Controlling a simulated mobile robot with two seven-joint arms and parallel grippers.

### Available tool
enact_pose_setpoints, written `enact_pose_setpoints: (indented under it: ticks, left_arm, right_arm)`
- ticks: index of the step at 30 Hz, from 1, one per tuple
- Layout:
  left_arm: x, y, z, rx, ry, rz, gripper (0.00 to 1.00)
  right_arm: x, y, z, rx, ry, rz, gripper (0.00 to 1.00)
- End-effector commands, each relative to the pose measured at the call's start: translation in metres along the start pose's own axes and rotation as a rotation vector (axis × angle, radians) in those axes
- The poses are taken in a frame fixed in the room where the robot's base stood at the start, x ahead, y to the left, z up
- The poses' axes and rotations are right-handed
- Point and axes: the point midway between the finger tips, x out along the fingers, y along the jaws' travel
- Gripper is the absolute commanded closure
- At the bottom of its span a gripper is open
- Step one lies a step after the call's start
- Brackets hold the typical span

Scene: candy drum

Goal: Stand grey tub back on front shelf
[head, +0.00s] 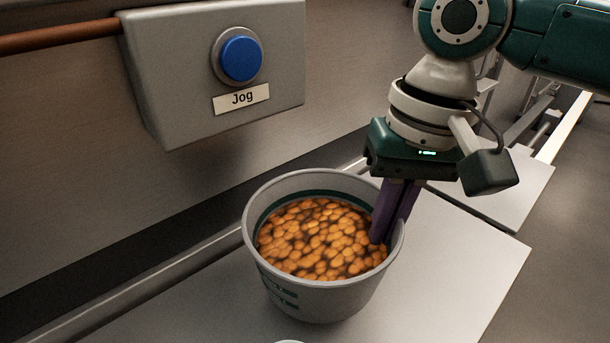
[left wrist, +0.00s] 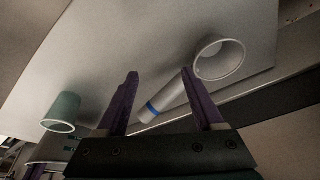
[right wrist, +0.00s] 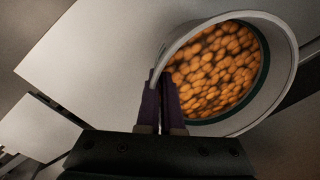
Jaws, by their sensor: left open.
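The grey tub (head: 330,301), full of orange candies, has a dark green band inside its rim. In the head view it is upright over the pale front shelf (head: 455,257); I cannot tell whether its base touches. My right gripper (head: 392,215) has its purple fingers at the tub's right rim, one inside and one outside. The right wrist view shows those fingers (right wrist: 160,100) close together with the tub wall (right wrist: 180,48) between them. My left gripper (left wrist: 168,90) shows only in the left wrist view, its fingers apart with nothing gripped.
A grey box with a blue button (head: 240,58), labelled "Jog", is on the wall behind. The left wrist view shows a white cup (left wrist: 219,60), a pale cylinder with a blue band (left wrist: 165,98) and a greenish cup (left wrist: 62,112). The shelf right of the tub is clear.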

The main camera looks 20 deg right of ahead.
Motion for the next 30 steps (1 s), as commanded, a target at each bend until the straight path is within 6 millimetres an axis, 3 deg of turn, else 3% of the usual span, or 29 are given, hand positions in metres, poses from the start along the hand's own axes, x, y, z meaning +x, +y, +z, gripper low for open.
enact_pose_setpoints:
  ticks: [1,5,17,25,30]
  left_arm:
    - [0.009,0.000,0.003,0.000,0.000,0.000,0.31]
    - [0.022,0.001,0.007,0.000,0.000,0.000,0.31]
    - [0.021,0.003,0.006,-0.007,0.001,0.005,0.31]
    - [0.022,0.004,0.006,-0.010,0.001,0.008,0.31]
    - [0.022,0.003,0.006,-0.010,0.001,0.007,0.31]
  right_arm:
    - [0.014,0.001,0.000,-0.001,0.000,-0.001,1.00]
    - [0.035,0.003,-0.001,-0.002,0.002,-0.002,1.00]
    - [0.035,0.001,-0.003,-0.001,0.002,-0.003,1.00]
    - [0.037,0.002,-0.003,-0.001,0.000,0.001,0.67]
    - [0.036,0.002,-0.003,-0.001,0.000,0.001,0.67]
